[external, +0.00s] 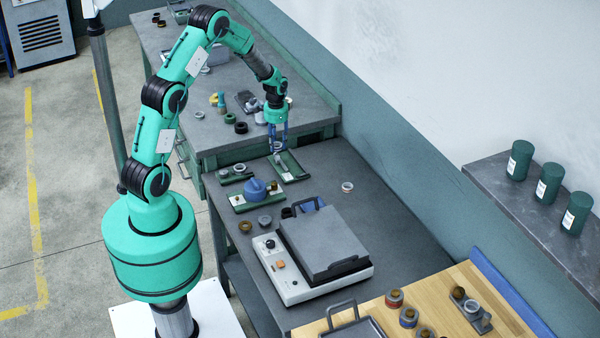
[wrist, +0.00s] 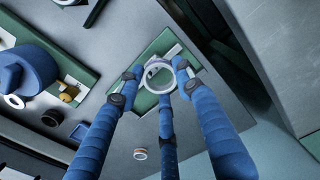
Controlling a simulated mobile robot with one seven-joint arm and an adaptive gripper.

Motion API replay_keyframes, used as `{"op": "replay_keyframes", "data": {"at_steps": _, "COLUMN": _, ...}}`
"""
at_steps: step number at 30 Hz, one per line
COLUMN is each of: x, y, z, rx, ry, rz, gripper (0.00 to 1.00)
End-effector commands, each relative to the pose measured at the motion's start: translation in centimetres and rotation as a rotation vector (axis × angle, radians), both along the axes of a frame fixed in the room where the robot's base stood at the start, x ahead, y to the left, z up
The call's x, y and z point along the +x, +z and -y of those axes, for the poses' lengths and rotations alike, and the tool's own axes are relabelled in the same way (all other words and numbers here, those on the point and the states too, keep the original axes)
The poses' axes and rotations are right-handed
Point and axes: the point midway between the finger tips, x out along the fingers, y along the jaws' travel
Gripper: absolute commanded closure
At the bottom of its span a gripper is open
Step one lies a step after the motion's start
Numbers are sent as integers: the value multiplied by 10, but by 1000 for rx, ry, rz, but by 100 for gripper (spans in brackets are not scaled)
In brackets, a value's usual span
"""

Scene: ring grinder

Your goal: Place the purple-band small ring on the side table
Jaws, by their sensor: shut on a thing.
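My gripper (external: 278,150) points down over a flat green tray (external: 296,176) on the middle grey bench. In the wrist view its blue fingers (wrist: 160,80) are shut on a small pale grey ring (wrist: 153,87). The inside of the ring looks faintly purple, but a band is hard to make out. The green tray (wrist: 144,103) shows behind the ring. I cannot tell whether the ring touches it or is just above it. Which surface is the side table is not marked; a grey table (external: 215,138) stands behind the bench and a wooden-topped one (external: 500,312) in front.
A blue round-topped fixture (external: 255,189) stands left of my gripper. A white machine with a grey lid (external: 322,242) fills the bench front. A loose orange-marked ring (external: 347,187) lies to the right. The bench's right side is mostly clear.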

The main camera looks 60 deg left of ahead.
Motion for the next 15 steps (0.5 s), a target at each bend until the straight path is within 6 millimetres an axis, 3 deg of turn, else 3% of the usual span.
{"op": "replay_keyframes", "data": {"at_steps": 1, "x": 17, "y": -5, "z": 12, "rx": 0, "ry": -13, "rz": 0, "gripper": 92}}
{"op": "replay_keyframes", "data": {"at_steps": 6, "x": 61, "y": -15, "z": 44, "rx": 0, "ry": -34, "rz": 0, "gripper": 92}}
{"op": "replay_keyframes", "data": {"at_steps": 15, "x": 97, "y": -22, "z": 76, "rx": 0, "ry": -51, "rz": 1, "gripper": 92}}
